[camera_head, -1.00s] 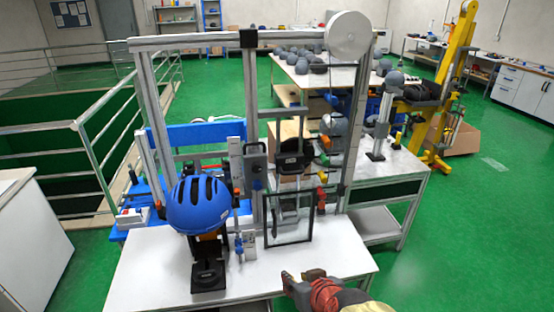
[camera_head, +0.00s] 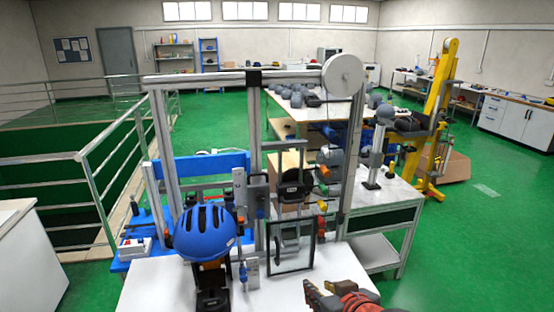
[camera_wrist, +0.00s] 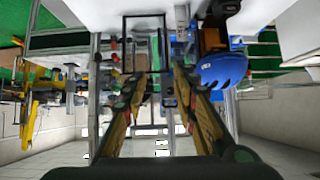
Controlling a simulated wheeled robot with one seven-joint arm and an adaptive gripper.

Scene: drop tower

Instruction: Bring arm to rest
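My gripper (camera_head: 318,293) shows at the bottom of the head view, over the right front part of the white table (camera_head: 150,285). In the wrist view its two fingers (camera_wrist: 160,78) stand apart, with nothing between them. The blue helmet (camera_head: 204,232) sits on a dark stand at the table's left, apart from my gripper. It also shows at the right of the wrist view (camera_wrist: 222,69), where the scene appears upside down. The drop tower's metal frame (camera_head: 252,140) stands behind the gripper.
A black-edged clear panel (camera_head: 291,270) stands on the table, behind and left of my gripper. A railing (camera_head: 92,170) runs along the left. A yellow lift (camera_head: 440,115) and a back table with several grey helmets (camera_head: 297,98) stand farther off. Green floor is clear at the right (camera_head: 460,240).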

